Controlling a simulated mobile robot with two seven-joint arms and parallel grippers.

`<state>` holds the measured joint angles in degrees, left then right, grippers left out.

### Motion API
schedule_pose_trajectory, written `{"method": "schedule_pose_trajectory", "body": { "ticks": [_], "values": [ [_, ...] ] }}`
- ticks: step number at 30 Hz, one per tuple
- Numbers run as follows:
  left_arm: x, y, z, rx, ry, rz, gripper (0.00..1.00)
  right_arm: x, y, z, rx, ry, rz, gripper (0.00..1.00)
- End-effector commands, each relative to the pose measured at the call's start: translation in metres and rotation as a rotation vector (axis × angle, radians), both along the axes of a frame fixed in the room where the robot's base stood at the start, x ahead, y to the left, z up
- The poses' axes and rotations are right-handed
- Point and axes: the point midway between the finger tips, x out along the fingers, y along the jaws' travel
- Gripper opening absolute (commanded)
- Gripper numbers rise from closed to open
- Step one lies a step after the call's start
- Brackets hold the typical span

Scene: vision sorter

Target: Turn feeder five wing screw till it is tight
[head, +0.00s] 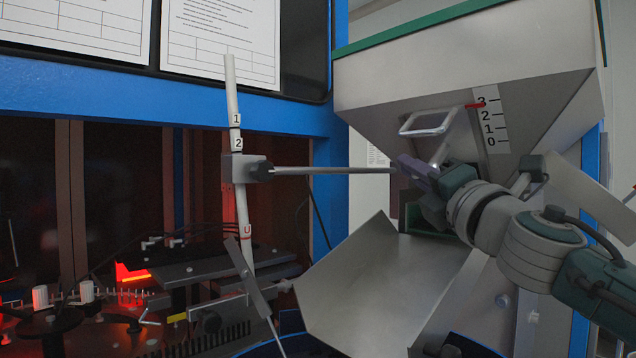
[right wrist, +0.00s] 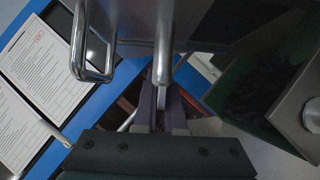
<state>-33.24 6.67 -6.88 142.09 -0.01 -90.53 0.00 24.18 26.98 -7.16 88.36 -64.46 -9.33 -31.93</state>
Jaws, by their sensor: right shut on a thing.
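The feeder hopper (head: 450,80) is a grey funnel with a green rim. It bears a bent metal handle (head: 430,123) and a number scale (head: 490,125) with a red pointer at the 3. My right gripper (head: 407,168) is below the handle, under the hopper. In the right wrist view its purple fingers (right wrist: 161,115) are shut on a thin, upright grey metal piece (right wrist: 164,50). I cannot tell whether this piece is the wing screw, as its lower end is hidden between the fingers. The handle (right wrist: 90,50) stands apart, left of the fingers. My left gripper is out of view.
A wide sloping metal chute (head: 385,285) lies below my gripper. A numbered upright rod (head: 233,100) carries a clamp and a horizontal rod (head: 330,171) reaching close to my fingertips. A blue frame (head: 130,95) and dark, red-lit machinery (head: 190,270) are at left.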

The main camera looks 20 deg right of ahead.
Motion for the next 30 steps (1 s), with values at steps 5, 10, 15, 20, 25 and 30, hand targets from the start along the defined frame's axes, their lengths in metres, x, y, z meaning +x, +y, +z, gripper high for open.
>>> {"method": "schedule_pose_trajectory", "body": {
  "ticks": [5,10,15,20,25,30],
  "values": [
    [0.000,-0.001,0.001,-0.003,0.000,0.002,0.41,-0.001,-0.004,0.003,0.003,-0.005,-0.011,0.00],
    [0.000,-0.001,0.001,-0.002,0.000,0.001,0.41,-0.001,-0.005,0.004,0.003,-0.006,-0.012,0.25],
    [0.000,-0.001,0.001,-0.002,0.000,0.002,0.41,0.000,-0.004,0.003,0.002,-0.004,-0.009,0.38],
    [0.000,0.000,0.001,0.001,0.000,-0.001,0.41,0.000,-0.003,0.002,0.002,-0.003,-0.008,0.38],
    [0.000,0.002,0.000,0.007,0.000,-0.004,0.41,-0.010,-0.002,-0.003,0.001,0.000,-0.006,0.38],
    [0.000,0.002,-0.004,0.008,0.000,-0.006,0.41,-0.036,0.000,-0.014,-0.001,0.001,-0.007,0.38]
  ]
}}
